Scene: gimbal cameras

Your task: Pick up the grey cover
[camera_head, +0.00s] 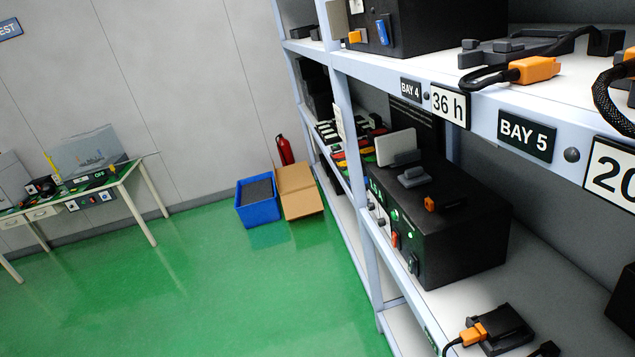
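A flat light-grey panel (396,147) stands upright, slightly tilted, at the back of a black box (458,238) on the middle shelf. It may be the grey cover, but I cannot tell for certain. A smaller dark-grey piece (413,177) lies on top of the same box, in front of the panel. Another flat grey-beige panel (337,20) stands at the left end of the upper shelf, cut off by the top edge. My gripper is not in view.
The shelf rack (350,130) fills the right side, with uprights and labelled shelf edges. A blue crate (243,212) and an open cardboard box (302,204) stand by the wall near a red extinguisher (284,150). A workbench (130,172) is at left. The green floor between is clear.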

